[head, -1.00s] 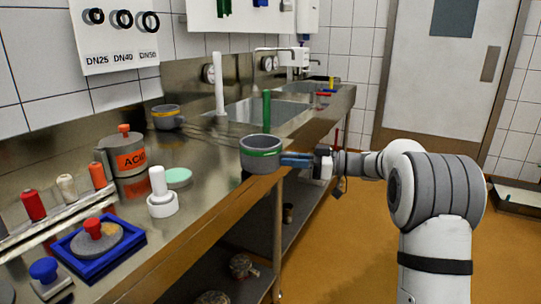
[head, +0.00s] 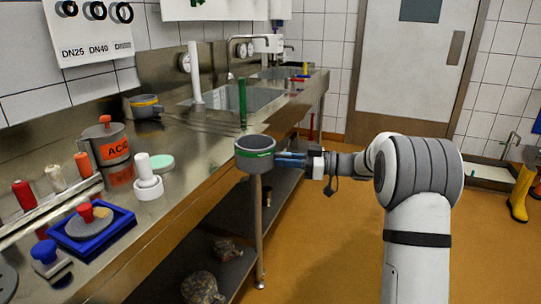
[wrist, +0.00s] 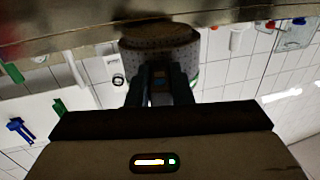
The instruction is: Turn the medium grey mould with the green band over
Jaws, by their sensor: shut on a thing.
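The medium grey mould with the green band (head: 254,147) is in the head view, upright with its open top showing, at the front edge of the steel counter. My gripper (head: 279,158) is shut on its right side, with blue fingers reaching in from the right. In the wrist view the mould (wrist: 160,44) is at the top middle, its perforated wall dark, between the fingertips of my gripper (wrist: 160,80). A strip of green shows at its right side there. I cannot tell whether the mould touches the counter.
On the counter (head: 195,160) stand a grey mould with a yellow band (head: 145,106), an ACID jug (head: 106,145), a white stamp-like piece (head: 148,180), a pale green disc (head: 160,163) and a blue tray (head: 125,225). A green upright rod (head: 242,102) stands behind the mould.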

